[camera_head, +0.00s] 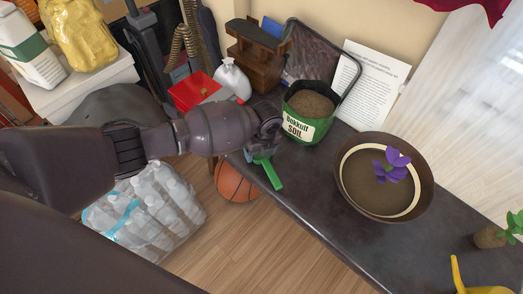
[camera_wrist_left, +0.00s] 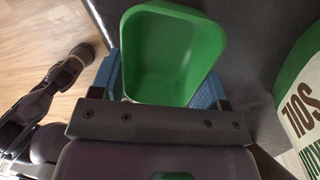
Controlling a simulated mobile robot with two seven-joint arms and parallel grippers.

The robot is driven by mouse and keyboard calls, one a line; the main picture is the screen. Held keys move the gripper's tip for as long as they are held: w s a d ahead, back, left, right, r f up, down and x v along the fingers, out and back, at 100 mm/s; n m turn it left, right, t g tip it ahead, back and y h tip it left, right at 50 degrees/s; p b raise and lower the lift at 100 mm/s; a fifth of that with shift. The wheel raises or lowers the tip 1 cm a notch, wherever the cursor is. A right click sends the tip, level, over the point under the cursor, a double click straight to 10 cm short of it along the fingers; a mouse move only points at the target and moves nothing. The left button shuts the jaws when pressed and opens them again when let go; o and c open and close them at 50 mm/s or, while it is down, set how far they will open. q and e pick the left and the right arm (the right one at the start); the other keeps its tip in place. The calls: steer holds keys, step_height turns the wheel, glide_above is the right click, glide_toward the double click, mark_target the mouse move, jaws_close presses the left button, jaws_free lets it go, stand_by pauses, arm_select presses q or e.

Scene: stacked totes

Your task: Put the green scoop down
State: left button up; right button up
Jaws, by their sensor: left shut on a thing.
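The green scoop (camera_head: 270,174) is by the front edge of the dark table (camera_head: 300,192), left of the soil bag. My left gripper (camera_head: 262,150) is shut on it. In the left wrist view the scoop's hollow bowl (camera_wrist_left: 176,52) faces the camera between the blue fingers, and it looks empty. Whether the scoop touches the tabletop is unclear. The green soil bag (camera_head: 309,112), open and full of soil, stands just right of the gripper; it also shows in the left wrist view (camera_wrist_left: 304,95). My right gripper is not seen.
A brown pot (camera_head: 425,190) with soil and a purple flower stands to the right. A yellow item (camera_head: 458,275) and a small plant (camera_head: 490,236) are farther right. Bare tabletop lies between scoop and pot.

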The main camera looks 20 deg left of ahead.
arm_select(q)
steer(key=shift+f, duration=0.3)
steer(key=shift+r, duration=0.15)
steer(key=o, duration=1)
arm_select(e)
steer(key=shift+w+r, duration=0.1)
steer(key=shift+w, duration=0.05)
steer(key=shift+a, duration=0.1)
arm_select(q)
steer(key=shift+w+r, duration=0.1)
steer(key=shift+r, duration=0.1)
steer(key=r, duration=0.1)
steer(key=r+p, duration=0.1)
steer(key=r, duration=0.2)
steer(key=shift+w+d+r+p, duration=0.15)
steer(key=shift+w+r+p, duration=0.1)
steer(key=shift+p, duration=0.15)
step_height(320, 180, up, 7)
steer(key=p, duration=0.2)
steer(key=shift+d, duration=0.45)
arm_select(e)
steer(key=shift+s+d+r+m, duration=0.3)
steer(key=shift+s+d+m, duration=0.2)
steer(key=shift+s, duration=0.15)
